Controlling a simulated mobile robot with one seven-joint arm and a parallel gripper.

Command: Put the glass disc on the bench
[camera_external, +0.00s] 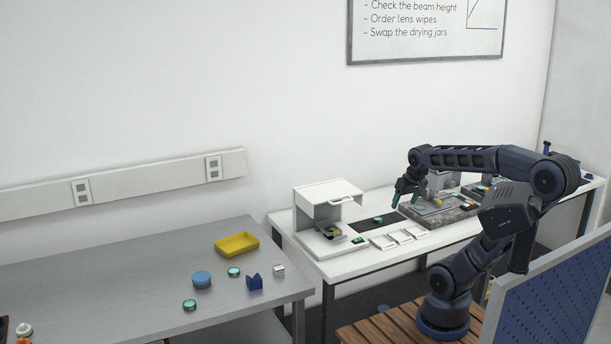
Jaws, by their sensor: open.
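Small teal glass-like discs show in several places. One disc (377,219) lies on the black mat (372,229) on the white bench (341,266). Two others lie on the grey bench (120,283): one disc (234,272) near the blue cylinder and another disc (189,305) closer to the front. I cannot tell which disc is the task's. My gripper (404,202) is open, pointing down over the white bench, to the right of the disc on the mat and apart from it. Nothing shows between its fingers.
A white instrument (326,195) with a hood stands left of the mat; small white trays (398,239) lie in front. A grey stone slab (437,212) with fixtures is on the right.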

